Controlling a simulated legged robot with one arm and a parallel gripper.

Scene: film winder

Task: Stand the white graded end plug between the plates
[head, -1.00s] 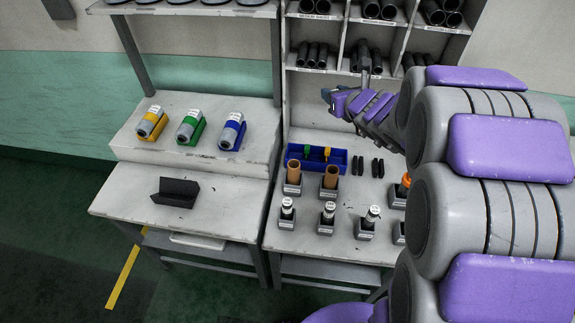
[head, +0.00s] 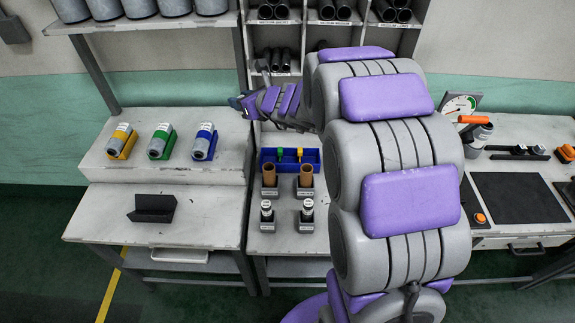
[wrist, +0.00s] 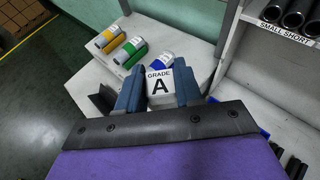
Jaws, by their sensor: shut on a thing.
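My gripper (head: 240,104) is raised over the gap between the two left benches in the head view. In the wrist view my gripper (wrist: 159,80) has its blue fingers closed on either side of a white plug (wrist: 161,90) labelled "GRADE A". The plug's lower part is hidden behind the gripper's dark edge. In the head view the held plug cannot be made out. A black angled piece with upright plates (head: 152,207) sits on the lower left bench, apart from my gripper. It is partly visible beside the left finger in the wrist view (wrist: 103,100).
Yellow (head: 121,141), green (head: 161,141) and blue (head: 203,141) cradles with grey cylinders stand on the raised left shelf. White-topped plugs (head: 267,211), brown tubes (head: 306,176) and a blue bin (head: 268,160) are on the middle bench. Bare bench surrounds the black piece.

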